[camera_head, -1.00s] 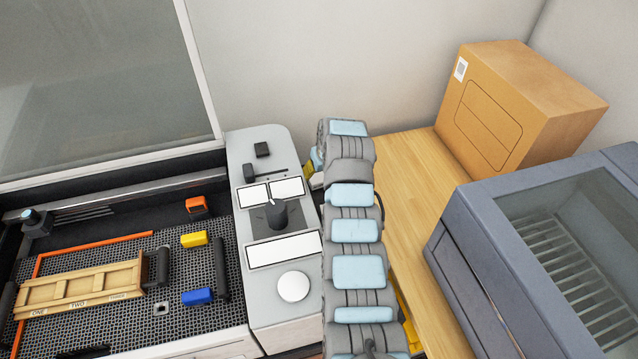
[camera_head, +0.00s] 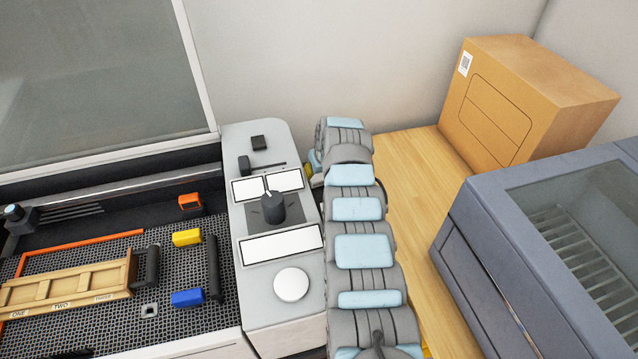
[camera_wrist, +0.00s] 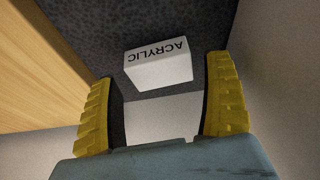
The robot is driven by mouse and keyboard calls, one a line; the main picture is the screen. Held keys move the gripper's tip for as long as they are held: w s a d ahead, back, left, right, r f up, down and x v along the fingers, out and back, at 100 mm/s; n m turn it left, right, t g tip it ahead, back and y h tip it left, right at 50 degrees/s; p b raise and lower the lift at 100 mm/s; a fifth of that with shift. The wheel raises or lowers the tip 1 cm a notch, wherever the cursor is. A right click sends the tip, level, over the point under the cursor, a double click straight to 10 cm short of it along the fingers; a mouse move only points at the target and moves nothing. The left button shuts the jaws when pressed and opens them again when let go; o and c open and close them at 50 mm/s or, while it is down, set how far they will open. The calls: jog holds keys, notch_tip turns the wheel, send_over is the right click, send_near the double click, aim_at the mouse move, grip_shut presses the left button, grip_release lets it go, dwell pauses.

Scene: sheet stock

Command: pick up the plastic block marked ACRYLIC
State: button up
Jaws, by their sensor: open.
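The white block marked ACRYLIC (camera_wrist: 158,68) shows in the wrist view, its lettering upside down in the picture. It lies on a dark speckled surface, ahead of my open gripper (camera_wrist: 162,98). The yellow ridged fingers stand wide apart, one on each side of the view, and the block sits in line with the gap, beyond or near the fingertips. Nothing is held. In the head view my arm runs up the middle, and its end and the block are hidden behind it.
A wooden surface (camera_wrist: 40,65) borders the dark floor on the left in the wrist view. In the head view a cardboard box (camera_head: 495,110) sits on the wooden table (camera_head: 405,200), a grey glass-lidded machine (camera_head: 560,240) stands right, and a laser bed (camera_head: 110,255) with blocks lies left.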

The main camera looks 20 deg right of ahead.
jog(key=shift+b+x, duration=1.05)
jog(key=shift+b, duration=0.7)
jog(key=shift+f, duration=0.1)
jog(key=c, duration=1)
